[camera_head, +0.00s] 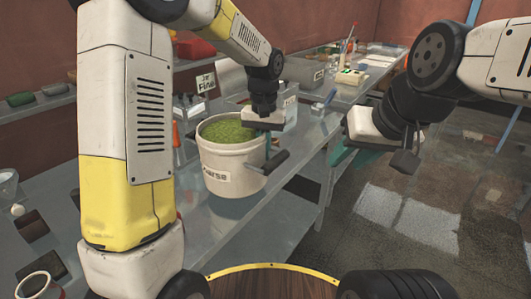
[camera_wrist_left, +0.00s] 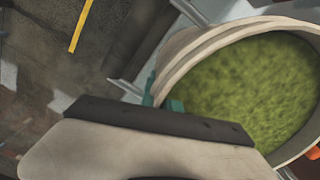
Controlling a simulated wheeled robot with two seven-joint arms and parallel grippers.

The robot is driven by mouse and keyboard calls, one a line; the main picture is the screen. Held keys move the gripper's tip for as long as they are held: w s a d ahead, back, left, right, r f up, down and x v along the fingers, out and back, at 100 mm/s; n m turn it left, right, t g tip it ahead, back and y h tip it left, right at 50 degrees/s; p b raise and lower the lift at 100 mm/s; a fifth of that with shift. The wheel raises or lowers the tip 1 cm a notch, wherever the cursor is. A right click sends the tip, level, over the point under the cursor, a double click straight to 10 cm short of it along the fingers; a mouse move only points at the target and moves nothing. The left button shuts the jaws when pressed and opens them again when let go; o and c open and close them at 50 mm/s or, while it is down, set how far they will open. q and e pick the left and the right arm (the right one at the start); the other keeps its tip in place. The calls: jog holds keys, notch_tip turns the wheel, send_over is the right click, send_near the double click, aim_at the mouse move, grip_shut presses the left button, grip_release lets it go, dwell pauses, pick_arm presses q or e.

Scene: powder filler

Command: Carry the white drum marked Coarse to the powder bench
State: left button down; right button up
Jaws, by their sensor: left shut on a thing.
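The white drum (camera_head: 232,180) carries a label that reads "arse" where it shows, and is full of green powder. It is upright at the front edge of a long grey bench; I cannot tell whether it rests on it or hangs just above. My left gripper (camera_head: 268,145) is shut on the drum's right side at the rim. The drum's rim and green powder (camera_wrist_left: 255,95) fill the right of the left wrist view, with a teal finger at the wall. My right gripper (camera_head: 350,150) is off to the right, apart from the drum; its finger gap is not clear.
The long grey bench (camera_head: 225,240) runs from front left to back right. A sign reading "Jar Fine" (camera_head: 206,82) stands behind the drum, near a clear bin (camera_head: 285,105). A grey bin (camera_head: 310,72) stands farther back. Open floor (camera_head: 410,220) lies to the right.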

pick_arm(q)
jog(key=shift+w+a+f, duration=0.1)
jog(key=shift+w+f, duration=1.3)
jog(key=shift+f, duration=0.45)
jog(key=c, duration=1.6)
grip_release()
jog(key=shift+s+f, duration=0.1)
jog(key=shift+s, duration=0.05)
